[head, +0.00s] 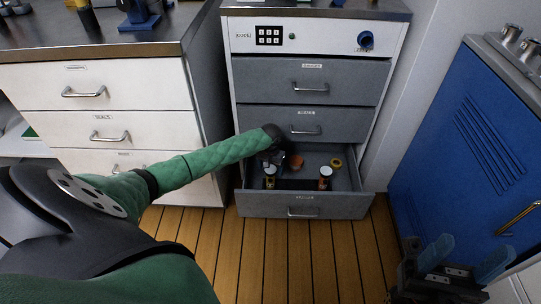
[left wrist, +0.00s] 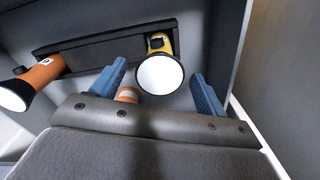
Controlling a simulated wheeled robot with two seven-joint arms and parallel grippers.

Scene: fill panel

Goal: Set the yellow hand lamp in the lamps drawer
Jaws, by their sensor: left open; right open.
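The yellow hand lamp (left wrist: 164,44) stands lens-up in the open bottom drawer (head: 254,207) of the grey cabinet, at one end of a dark recessed strip (left wrist: 95,50). Its white lens (left wrist: 160,74) faces the left wrist camera. In the head view the lamp (head: 270,181) is at the drawer's left, partly hidden by my left gripper (head: 272,161). In the left wrist view the blue fingers of my left gripper (left wrist: 160,84) are apart, with the lamp showing beyond and between them. My right gripper (head: 465,259) is open and empty at the lower right, away from the drawer.
An orange lamp (head: 325,182) stands at the strip's other end. An orange object (head: 296,161) and a yellow ring-shaped item (head: 336,163) lie further back in the drawer. A blue cabinet (head: 450,150) stands at right, white drawers (head: 150,88) at left. The wooden floor in front is clear.

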